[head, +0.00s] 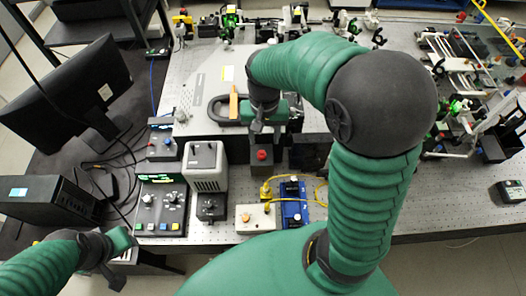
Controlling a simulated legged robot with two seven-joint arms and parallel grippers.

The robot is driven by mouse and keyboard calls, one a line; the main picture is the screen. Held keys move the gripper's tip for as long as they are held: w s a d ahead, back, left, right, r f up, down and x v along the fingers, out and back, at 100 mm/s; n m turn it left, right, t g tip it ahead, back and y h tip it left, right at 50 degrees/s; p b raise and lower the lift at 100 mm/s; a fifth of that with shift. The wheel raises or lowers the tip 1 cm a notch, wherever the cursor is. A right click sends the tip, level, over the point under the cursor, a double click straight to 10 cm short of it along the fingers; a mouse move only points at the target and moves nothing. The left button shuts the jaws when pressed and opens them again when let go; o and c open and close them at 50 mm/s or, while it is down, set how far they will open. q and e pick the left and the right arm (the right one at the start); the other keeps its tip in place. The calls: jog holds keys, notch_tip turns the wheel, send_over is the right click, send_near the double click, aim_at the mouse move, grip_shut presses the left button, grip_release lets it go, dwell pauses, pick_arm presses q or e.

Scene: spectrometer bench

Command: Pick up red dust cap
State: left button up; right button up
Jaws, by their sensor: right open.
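A small red cap (262,155), which looks like the red dust cap, sits on top of a dark block-shaped device (264,172) near the middle of the bench. My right gripper (262,135) is open and points toward it from just behind in the picture. A small space shows between its fingertips and the cap, and nothing is between the fingers. My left gripper (119,268) is low at the left, off the bench's front edge and far from the cap. Its finger opening is not clear.
A grey box with a handle (205,165) stands left of the dark device. A control panel (160,208) is farther left. A beige box (257,219) and a blue device (294,205) with yellow cable (268,190) lie in front.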

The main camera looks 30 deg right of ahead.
aim_at(262, 152)
jog(key=f, duration=0.2)
jog(key=w+f, duration=0.1)
jog(key=f, duration=0.1)
jog(key=shift+w+a+p, duration=0.1)
jog(key=shift+w+p, duration=0.05)
jog(key=shift+p, duration=0.15)
jog(key=f, duration=0.1)
jog(key=s+f, duration=0.1)
jog(key=a+f, duration=0.1)
jog(key=shift+s+f+p, duration=0.15)
jog(key=shift+s+p, duration=0.15)
jog(key=shift+f, duration=0.1)
jog(key=shift+w, duration=0.1)
jog(key=shift+c, duration=0.5)
jog(key=shift+w+d+f, duration=0.15)
jog(key=shift+d, duration=0.05)
jog(key=c, duration=0.9)
pick_arm(q)
jog(key=shift+w+r, duration=0.4)
jog(key=shift+w, duration=0.15)
pick_arm(e)
grip_shut()
